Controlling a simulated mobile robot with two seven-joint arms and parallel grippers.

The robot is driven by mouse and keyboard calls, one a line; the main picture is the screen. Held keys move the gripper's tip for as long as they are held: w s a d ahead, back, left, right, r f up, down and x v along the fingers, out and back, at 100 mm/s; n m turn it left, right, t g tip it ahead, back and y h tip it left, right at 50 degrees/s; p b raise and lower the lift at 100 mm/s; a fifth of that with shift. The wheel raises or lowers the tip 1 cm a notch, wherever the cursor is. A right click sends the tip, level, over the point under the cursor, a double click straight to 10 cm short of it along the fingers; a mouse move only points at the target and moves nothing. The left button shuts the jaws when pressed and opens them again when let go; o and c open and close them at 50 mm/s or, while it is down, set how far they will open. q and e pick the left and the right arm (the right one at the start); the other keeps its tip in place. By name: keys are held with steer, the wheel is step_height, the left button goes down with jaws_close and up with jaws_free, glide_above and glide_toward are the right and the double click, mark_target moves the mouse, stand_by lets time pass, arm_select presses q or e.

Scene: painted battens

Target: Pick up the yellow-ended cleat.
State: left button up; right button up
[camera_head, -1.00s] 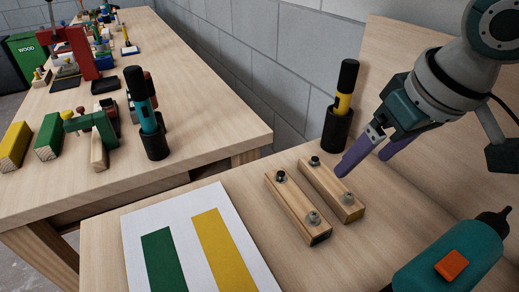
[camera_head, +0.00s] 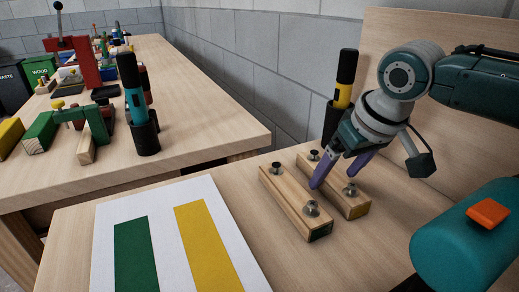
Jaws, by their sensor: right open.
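The yellow-ended cleat (camera_head: 346,203) is a pale wooden batten with a dark knob on its far end and a grey knob near its yellow-painted near end. It lies on the near table, right of a similar green-ended cleat (camera_head: 289,200). My right gripper (camera_head: 333,181), with purple fingers, is open over the yellow-ended cleat's middle. One finger shows toward the gap between the cleats, the other toward the far right side. The fingers hide part of the cleat; I cannot tell whether they touch it. My left gripper is not in view.
A white sheet (camera_head: 162,212) with green and yellow stripes lies left of the cleats. A teal tool (camera_head: 462,250) with an orange button is at the lower right. A black holder (camera_head: 332,122) with a yellow-banded tool stands behind the cleats. A cluttered bench (camera_head: 200,130) is at the left.

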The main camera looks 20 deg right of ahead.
steer(key=shift+w+f, duration=0.25)
steer(key=shift+f, duration=0.4)
jaws_close()
